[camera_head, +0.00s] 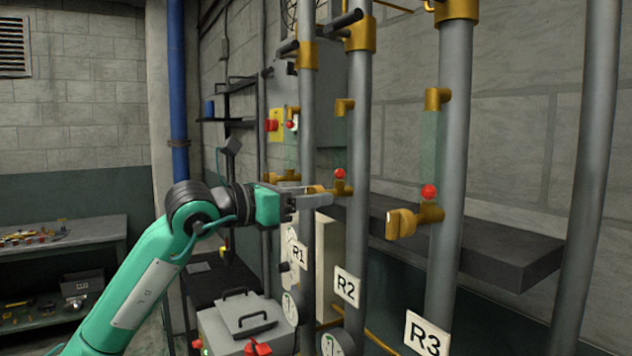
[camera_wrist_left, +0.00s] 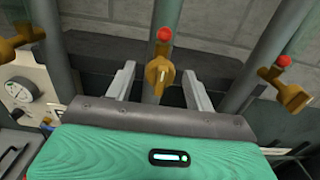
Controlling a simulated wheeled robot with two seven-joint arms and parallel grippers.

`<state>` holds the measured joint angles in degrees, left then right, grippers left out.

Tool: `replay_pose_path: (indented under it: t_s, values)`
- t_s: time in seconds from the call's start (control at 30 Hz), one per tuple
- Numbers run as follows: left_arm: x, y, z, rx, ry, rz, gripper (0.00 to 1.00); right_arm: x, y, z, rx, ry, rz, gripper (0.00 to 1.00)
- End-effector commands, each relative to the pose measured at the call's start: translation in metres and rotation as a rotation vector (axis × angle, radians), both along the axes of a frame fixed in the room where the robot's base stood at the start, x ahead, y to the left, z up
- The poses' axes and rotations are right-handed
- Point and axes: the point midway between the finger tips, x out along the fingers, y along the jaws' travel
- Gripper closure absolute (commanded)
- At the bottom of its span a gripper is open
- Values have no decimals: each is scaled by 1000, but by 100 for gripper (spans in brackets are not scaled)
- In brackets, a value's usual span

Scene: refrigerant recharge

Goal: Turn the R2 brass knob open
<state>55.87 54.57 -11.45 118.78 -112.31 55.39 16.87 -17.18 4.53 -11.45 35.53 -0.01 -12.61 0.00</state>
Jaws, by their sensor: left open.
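The R2 brass knob (camera_head: 317,189) sits on the R2 pipe (camera_head: 356,130), below a red ball (camera_head: 340,173). My left gripper (camera_head: 316,193) reaches it from the left, and its fingers partly cover the knob. In the left wrist view the brass knob (camera_wrist_left: 158,73) stands between the two spread fingers (camera_wrist_left: 158,84), with visible gaps on both sides. The gripper is open and holds nothing. The R2 label (camera_head: 346,287) hangs lower on that pipe. My right gripper is not in view.
The R3 pipe (camera_head: 449,150) with its brass knob (camera_head: 402,223) stands to the right. The R1 pipe (camera_head: 307,130) stands close on the left, near my gripper. A dark shelf (camera_head: 480,245) runs behind the pipes. A grey case (camera_head: 245,320) stands below.

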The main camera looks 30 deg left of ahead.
Motion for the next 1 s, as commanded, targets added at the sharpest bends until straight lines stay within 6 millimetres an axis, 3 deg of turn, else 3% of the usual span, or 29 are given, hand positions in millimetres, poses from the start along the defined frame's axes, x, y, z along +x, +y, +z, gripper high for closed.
replay_pose_path:
  t_s: [0.2,0.5,0.73,1.0]
  values:
    - [16,-9,1,1,1,0,46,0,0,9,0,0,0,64]
    - [17,-10,-1,1,-1,1,46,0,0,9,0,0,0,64]
    - [17,-10,-1,1,-1,1,90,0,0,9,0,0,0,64]
    - [17,-10,-1,20,-12,1,90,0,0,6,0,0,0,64]
